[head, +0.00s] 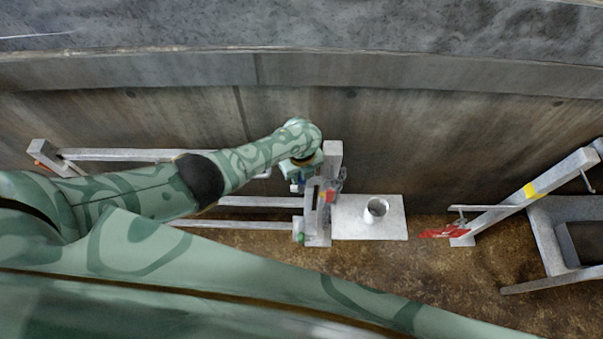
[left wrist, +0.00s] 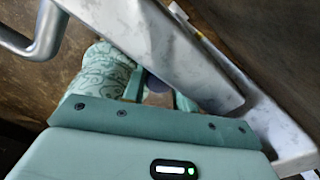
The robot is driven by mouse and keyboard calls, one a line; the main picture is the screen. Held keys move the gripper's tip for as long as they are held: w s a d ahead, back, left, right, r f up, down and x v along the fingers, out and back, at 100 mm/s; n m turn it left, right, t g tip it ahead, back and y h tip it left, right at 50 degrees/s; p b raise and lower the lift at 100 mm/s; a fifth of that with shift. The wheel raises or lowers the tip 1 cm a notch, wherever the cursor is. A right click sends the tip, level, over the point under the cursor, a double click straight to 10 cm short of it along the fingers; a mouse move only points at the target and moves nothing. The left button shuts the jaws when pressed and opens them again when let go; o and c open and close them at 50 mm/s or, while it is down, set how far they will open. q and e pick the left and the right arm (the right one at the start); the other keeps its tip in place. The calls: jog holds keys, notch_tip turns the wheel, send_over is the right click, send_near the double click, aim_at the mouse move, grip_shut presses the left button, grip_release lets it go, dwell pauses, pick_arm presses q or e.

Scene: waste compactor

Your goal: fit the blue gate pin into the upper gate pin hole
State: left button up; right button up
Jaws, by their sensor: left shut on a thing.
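My left gripper (head: 304,179) is beside the grey gate post (head: 318,230), reached from the left and above. A small blue piece (head: 296,187), which looks like the blue gate pin, shows at the fingers, mostly hidden. In the left wrist view my left gripper (left wrist: 158,92) is closed around a dark bluish rounded piece (left wrist: 156,84), close to a slanted grey metal bar (left wrist: 165,45) that covers part of it. I cannot tell whether the pin is in a hole. The upper gate pin hole is not visible. My right gripper is not in view.
Grey gate rails (head: 235,201) run left from the post. Further right stands a grey frame with a yellow band (head: 535,187) and a red piece (head: 438,232). A concrete wall (head: 420,130) closes the back.

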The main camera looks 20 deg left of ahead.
pick_arm(q)
jog(key=shift+f+b, duration=0.4)
jog(key=shift+f, duration=0.15)
jog(key=o, duration=1.1)
jog(key=shift+s, duration=0.1)
notch_tip(320, 180, up, 12)
jog(key=p, duration=0.7)
